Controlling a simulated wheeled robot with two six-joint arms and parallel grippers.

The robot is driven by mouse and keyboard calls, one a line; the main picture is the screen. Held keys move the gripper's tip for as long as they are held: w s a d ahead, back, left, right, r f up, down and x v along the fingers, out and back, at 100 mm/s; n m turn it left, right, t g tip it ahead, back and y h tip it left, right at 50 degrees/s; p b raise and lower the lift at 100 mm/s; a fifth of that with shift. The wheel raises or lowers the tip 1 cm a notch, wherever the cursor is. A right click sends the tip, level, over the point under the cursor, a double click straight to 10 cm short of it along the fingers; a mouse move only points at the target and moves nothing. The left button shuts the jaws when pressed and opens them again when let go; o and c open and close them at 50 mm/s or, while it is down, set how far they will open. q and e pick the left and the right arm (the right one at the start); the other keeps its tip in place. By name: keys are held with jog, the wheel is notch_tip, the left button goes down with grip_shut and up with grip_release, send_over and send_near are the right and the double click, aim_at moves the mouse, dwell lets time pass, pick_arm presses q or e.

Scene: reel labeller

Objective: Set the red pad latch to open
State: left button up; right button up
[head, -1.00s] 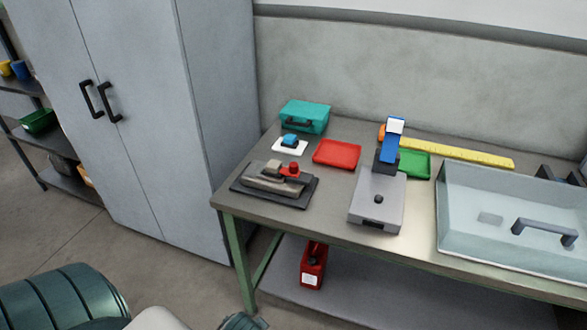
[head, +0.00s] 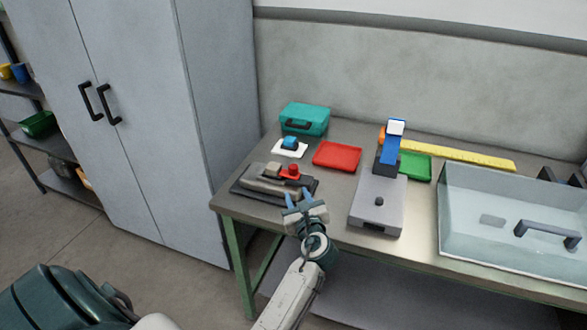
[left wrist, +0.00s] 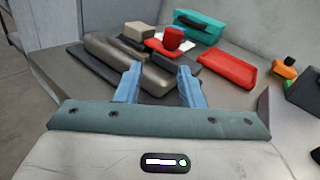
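The red latch piece (head: 290,171) is a small red knob on a grey and beige block device (head: 270,186). The device lies on a dark flat pad at the table's left front. In the left wrist view the red piece (left wrist: 172,38) shows beyond the grey body, beside a beige block. I cannot tell its set position. My left gripper (head: 301,198) is at the device's front right, short of the red piece and apart from it. In the left wrist view its blue fingers (left wrist: 158,70) are spread with nothing between them. My right gripper is not in view.
A red tray (head: 337,155), a teal case (head: 304,118) and a blue-topped piece on a white card (head: 290,147) stand behind. A grey device with a blue arm (head: 378,205) stands right of my gripper. A clear lidded box (head: 510,220) fills the right.

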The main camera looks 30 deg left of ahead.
aim_at(294, 171)
pick_arm(q)
jog(key=shift+w+d+r+m+t, duration=0.15)
jog(key=shift+w+r+m, duration=0.2)
jog(key=shift+w+m, duration=0.1)
jog(key=shift+w+d+r+m+t, duration=0.1)
jog(key=shift+w+r+m+t, duration=0.05)
jog(key=shift+w+r+m, duration=0.25)
jog(key=p+x, duration=0.2)
jog(key=x, duration=0.8)
jog(key=shift+w+a, duration=0.25)
jog(key=shift+a, duration=0.05)
